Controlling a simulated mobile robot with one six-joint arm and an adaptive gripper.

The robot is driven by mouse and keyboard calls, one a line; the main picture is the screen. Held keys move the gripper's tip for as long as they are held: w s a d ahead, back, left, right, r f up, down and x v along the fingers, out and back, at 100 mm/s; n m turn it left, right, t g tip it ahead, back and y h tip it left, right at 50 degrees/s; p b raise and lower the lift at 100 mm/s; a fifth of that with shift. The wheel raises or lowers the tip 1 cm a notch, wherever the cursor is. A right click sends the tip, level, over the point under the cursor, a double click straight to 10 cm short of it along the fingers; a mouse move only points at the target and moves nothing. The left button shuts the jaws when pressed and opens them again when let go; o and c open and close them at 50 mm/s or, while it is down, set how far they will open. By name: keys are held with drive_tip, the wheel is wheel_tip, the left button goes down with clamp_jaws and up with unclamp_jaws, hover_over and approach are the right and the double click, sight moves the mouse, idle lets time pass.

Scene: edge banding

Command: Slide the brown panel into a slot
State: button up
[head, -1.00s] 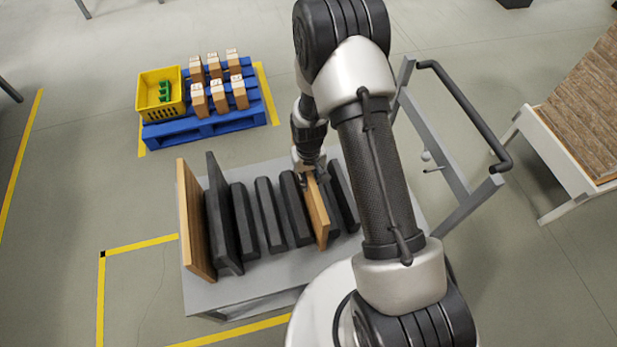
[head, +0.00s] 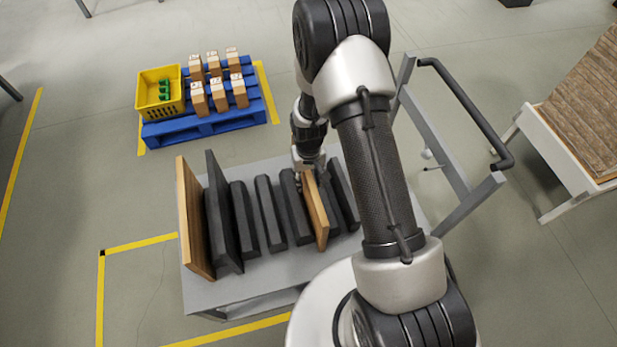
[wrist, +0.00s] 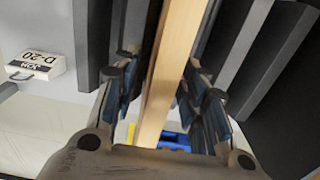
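A brown wooden panel (head: 315,211) stands upright among the dark dividers of a grey cart, between two of them towards the right. It also shows in the wrist view (wrist: 170,62), running between my fingers. My gripper (wrist: 160,88) is at the panel's far end, with one finger on each side. Narrow gaps show beside the panel, so the fingers look open around it rather than clamped. In the head view my gripper (head: 309,174) is partly hidden by its own wrist. The panel's lower edge and its seat in the slot are hidden.
Dark dividers (head: 271,215) stand in a row with narrow slots. Another wooden panel (head: 194,220) stands at the cart's left end. The cart (head: 225,291) has a handle (head: 465,105) at right. Behind is a blue pallet (head: 205,127) with a yellow crate (head: 148,88) and boxes (head: 218,96).

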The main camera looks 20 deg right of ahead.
drive_tip(key=shift+s, duration=0.1)
wheel_tip(320, 180, up, 12)
idle(0.5)
drive_tip(key=s+r+t, duration=0.1)
drive_tip(key=s+r, duration=0.3)
drive_tip(key=r, duration=0.6)
drive_tip(key=s+r+t, duration=0.1)
drive_tip(key=s+r, duration=0.3)
drive_tip(key=r, duration=0.6)
drive_tip(key=s+r+t, duration=0.1)
drive_tip(key=s+r, duration=0.2)
drive_tip(key=s, duration=0.4)
drive_tip(key=s+r+t, duration=0.1)
drive_tip(key=s+r, duration=0.3)
drive_tip(key=s, duration=0.3)
drive_tip(key=shift+s+t, duration=0.3)
drive_tip(key=shift+s, duration=0.05)
drive_tip(key=shift+r, duration=0.1)
